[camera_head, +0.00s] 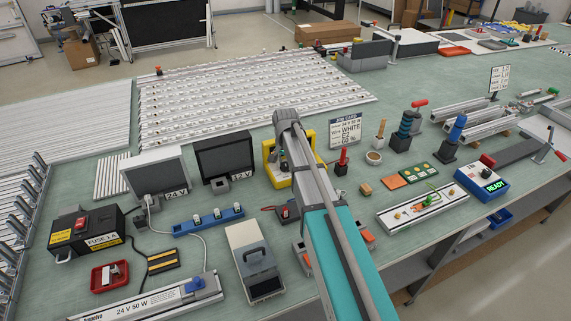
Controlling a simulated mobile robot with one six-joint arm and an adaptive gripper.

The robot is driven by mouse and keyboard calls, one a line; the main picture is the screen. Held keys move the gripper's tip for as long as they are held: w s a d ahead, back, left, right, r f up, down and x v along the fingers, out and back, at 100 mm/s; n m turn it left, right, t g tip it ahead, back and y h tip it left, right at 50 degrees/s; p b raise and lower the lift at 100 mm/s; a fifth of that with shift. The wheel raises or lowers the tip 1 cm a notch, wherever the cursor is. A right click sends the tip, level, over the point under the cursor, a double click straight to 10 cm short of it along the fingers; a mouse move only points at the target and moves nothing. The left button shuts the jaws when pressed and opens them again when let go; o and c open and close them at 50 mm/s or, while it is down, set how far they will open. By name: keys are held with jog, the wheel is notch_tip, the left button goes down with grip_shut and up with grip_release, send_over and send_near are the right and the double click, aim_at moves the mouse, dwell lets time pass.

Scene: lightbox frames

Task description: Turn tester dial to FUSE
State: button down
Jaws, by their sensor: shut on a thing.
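The tester (307,176) has a yellow body and stands upright at mid-table, largely hidden behind my arm. My gripper (283,160) is down at the tester's dark front, mostly covered by my own arm link. It is shut on the tester's dial. The dial, its pointer and its markings, including FUSE, are hidden, so I cannot tell which setting it points to.
A black monitor (224,157) stands left of the tester, and a job card (346,131) and red-handled tool (342,160) stand to its right. A grey case (254,262) and blue rack (209,222) lie in front. A box labelled FUSE 1 A (87,233) sits far left.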

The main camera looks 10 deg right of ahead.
jog(key=n, duration=0.6)
jog(key=shift+s+n, duration=0.15)
jog(key=shift+n, duration=0.15)
dwell(0.4)
jog(key=shift+c, duration=1.5)
grip_release()
